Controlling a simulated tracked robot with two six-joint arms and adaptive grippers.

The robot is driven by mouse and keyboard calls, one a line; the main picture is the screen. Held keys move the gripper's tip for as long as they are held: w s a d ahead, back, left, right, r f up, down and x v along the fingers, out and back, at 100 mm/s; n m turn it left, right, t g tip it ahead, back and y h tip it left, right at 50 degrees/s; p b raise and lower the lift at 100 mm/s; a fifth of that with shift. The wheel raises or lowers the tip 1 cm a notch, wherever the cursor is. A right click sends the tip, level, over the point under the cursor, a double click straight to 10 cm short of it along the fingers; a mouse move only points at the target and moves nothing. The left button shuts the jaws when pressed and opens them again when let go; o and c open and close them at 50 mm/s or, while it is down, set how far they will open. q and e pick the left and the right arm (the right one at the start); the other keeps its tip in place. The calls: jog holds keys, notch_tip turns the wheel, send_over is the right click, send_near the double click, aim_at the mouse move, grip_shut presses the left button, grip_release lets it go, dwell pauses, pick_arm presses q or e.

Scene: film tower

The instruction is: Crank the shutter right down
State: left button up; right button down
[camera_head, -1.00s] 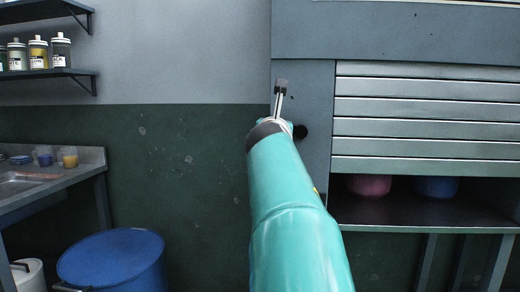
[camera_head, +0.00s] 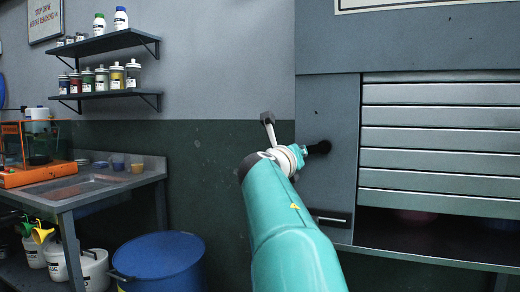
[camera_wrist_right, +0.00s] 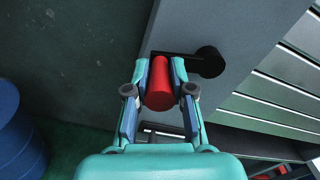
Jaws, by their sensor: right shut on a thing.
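The slatted grey shutter (camera_head: 440,145) is partly down at the right of the head view. A dark gap shows between its bottom edge and the counter (camera_head: 440,257). The crank's black hub (camera_head: 319,148) sits on the grey panel left of the shutter; it also shows in the wrist view (camera_wrist_right: 209,62). A black crank arm (camera_wrist_right: 175,56) runs left from the hub to a red grip (camera_wrist_right: 160,85). My right gripper (camera_wrist_right: 160,70) is shut on this red grip, one finger on each side. In the head view my arm and wrist hide the grip. My left gripper is out of view.
A black bar handle (camera_head: 330,218) is on the panel below the crank. A blue drum (camera_head: 160,262) stands on the floor left of my arm. A sink bench (camera_head: 90,185) and bottle shelves (camera_head: 110,92) are farther left. A dim reddish tub (camera_head: 415,216) sits behind the gap.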

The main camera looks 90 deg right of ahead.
jog(key=shift+s+a+f+n+p, duration=0.3)
jog(key=shift+s+f+n+p, duration=0.45)
jog(key=shift+n, duration=1.9)
jog(key=shift+s+a+f+n+p, duration=0.35)
jog(key=shift+s+f+n, duration=0.7)
jog(key=shift+n, duration=1.65)
jog(key=shift+s+a+f+n+p, duration=0.25)
jog(key=shift+s+f+n+p, duration=0.65)
jog(key=shift+n, duration=1.75)
jog(key=shift+s+r, duration=0.2)
jog(key=shift+s, duration=0.05)
jog(key=c, duration=1)
grip_release()
